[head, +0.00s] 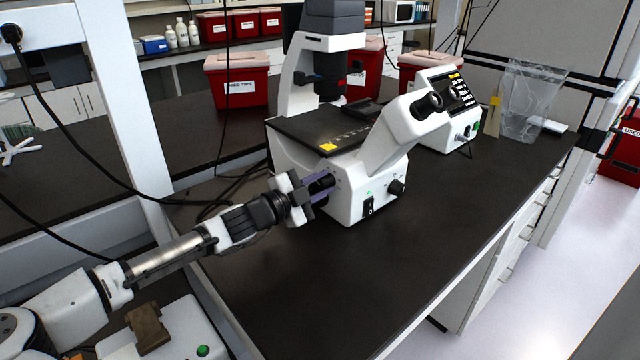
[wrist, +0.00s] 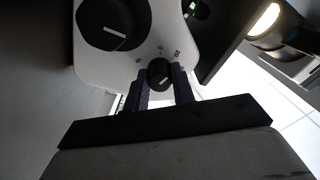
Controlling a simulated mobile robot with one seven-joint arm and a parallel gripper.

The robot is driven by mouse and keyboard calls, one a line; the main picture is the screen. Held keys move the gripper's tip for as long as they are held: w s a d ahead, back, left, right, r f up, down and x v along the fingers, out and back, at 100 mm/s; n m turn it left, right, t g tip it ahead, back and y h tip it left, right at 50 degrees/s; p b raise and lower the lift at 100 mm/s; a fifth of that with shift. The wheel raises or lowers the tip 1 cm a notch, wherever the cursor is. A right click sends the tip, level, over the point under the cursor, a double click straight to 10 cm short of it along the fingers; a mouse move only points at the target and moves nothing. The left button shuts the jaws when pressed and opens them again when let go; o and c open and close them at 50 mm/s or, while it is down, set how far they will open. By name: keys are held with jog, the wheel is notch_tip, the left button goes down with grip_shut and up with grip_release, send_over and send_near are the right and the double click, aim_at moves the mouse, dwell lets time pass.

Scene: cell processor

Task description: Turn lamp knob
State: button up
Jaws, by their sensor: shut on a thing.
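The microscope (head: 345,195) stands on the dark bench. A small black knob (wrist: 160,73) with a white pointer line sits on its white housing in the wrist view, with small markings around it. I take it to be the lamp knob. My gripper (head: 320,187) reaches the microscope's near side, and its purple fingers (wrist: 163,88) are shut on the small knob, one on each side. The pointer line runs slightly tilted from horizontal. A larger black knob (wrist: 113,22) with its own white line sits above and to the left in the wrist view.
A black switch (head: 369,206) with a lit green light above it and another black knob (head: 397,187) are on the microscope's front. The eyepieces (head: 427,105) stick out to the right. Red bins (head: 236,84) stand behind. The bench in front is clear.

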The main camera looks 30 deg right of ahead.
jog(key=n+p, duration=0.2)
jog(key=n, duration=0.1)
jog(key=shift+r, duration=0.2)
jog(key=shift+f+n+p, duration=0.15)
jog(key=shift+n+p, duration=1.3)
jog(key=shift+n, duration=1.25)
jog(key=o, duration=1)
jog(key=s+a+b, duration=0.2)
jog(key=a+b, duration=0.2)
jog(key=a, duration=0.9)
jog(key=shift+a, duration=0.4)
